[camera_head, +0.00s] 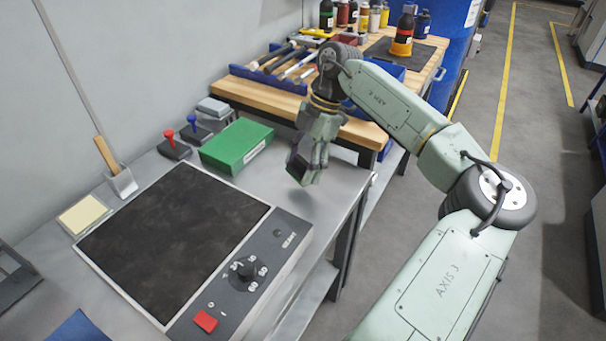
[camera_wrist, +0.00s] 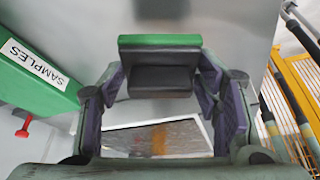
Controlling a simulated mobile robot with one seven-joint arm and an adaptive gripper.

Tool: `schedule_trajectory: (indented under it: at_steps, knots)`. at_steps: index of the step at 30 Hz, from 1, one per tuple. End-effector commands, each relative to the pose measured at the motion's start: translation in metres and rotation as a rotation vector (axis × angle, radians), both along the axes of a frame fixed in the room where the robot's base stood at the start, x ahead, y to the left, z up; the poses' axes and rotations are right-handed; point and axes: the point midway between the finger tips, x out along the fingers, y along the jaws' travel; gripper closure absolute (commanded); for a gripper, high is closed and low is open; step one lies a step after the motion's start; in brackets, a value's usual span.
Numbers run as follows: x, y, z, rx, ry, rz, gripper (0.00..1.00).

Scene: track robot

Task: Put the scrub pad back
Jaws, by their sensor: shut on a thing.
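My gripper (camera_head: 305,172) is over the grey bench, just right of the green box (camera_head: 236,146). In the wrist view my gripper (camera_wrist: 163,88) is shut on a dark block with a green layer along its top edge, which looks like the scrub pad (camera_wrist: 159,64). The purple finger pads lie at its sides. The pad appears above the bench surface, but its exact height cannot be told. In the head view the pad is hard to tell apart from the dark fingers.
The green box, marked SAMPLES in the wrist view (camera_wrist: 38,68), stands close on the left. A dark-topped device (camera_head: 172,240) with a knob fills the bench front. Red (camera_head: 170,145) and blue-topped (camera_head: 192,130) items stand behind. A wooden bench (camera_head: 260,97) with tools lies beyond.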

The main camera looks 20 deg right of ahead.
Motion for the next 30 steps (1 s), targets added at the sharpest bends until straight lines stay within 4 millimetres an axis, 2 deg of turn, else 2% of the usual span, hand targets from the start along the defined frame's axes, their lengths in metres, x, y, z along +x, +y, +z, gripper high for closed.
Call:
schedule_trajectory:
  at_steps: [10, 20, 21, 30]
  knots:
    - [-0.001, 0.0, -0.037, 0.002, 0.001, 0.0, 0.69]
    - [0.0, 0.0, -0.042, 0.0, 0.0, 0.001, 0.69]
    - [0.0, 0.0, -0.043, 0.0, 0.0, 0.001, 0.42]
    - [0.0, 0.0, -0.042, 0.0, 0.0, 0.0, 0.22]
